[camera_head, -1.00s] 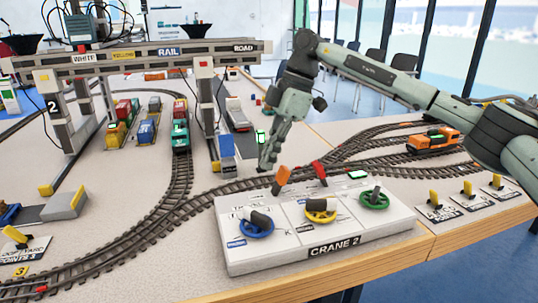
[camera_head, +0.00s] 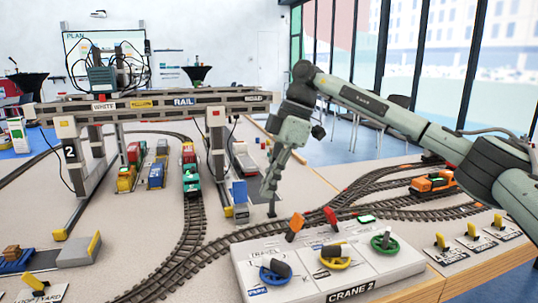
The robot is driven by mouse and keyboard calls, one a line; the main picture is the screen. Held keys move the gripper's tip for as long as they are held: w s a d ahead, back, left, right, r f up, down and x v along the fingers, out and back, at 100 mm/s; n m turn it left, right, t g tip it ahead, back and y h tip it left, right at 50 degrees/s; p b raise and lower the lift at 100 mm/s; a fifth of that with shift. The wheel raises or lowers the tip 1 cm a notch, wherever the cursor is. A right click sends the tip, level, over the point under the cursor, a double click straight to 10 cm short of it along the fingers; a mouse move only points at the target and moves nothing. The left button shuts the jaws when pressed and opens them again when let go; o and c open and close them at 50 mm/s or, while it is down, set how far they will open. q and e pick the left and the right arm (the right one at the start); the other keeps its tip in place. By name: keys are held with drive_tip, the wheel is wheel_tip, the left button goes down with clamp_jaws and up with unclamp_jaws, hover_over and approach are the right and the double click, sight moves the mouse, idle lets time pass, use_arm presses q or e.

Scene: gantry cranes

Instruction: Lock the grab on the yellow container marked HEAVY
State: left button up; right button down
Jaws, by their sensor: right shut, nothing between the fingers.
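The crane 2 gantry (camera_head: 185,103) spans the tracks, with WHITE, YELLOW, RAIL and ROAD signs on its beam. Its trolley (camera_head: 101,80) sits above the WHITE end. I cannot make out the grab clearly. A yellow container (camera_head: 125,182) stands under the gantry; no HEAVY mark is readable. The CRANE 2 control box (camera_head: 390,285) carries blue (camera_head: 276,272), yellow (camera_head: 337,257) and green (camera_head: 385,245) wheels, an orange lever (camera_head: 295,224) and a red lever (camera_head: 331,216). My right gripper (camera_head: 269,194) is shut and empty, beyond the orange lever and apart from it. My left gripper is not in view.
A gantry leg (camera_head: 217,165) stands left of my right gripper. An orange locomotive (camera_head: 433,183) is on the right tracks. Several yellow point levers (camera_head: 470,227) line the right front. A loading ramp (camera_head: 78,250) is at front left.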

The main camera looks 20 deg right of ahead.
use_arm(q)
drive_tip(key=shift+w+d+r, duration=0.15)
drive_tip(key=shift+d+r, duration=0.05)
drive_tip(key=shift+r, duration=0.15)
use_arm(e)
drive_tip(key=v, duration=0.6)
drive_tip(key=shift+a+r, duration=0.2)
idle(1.9)
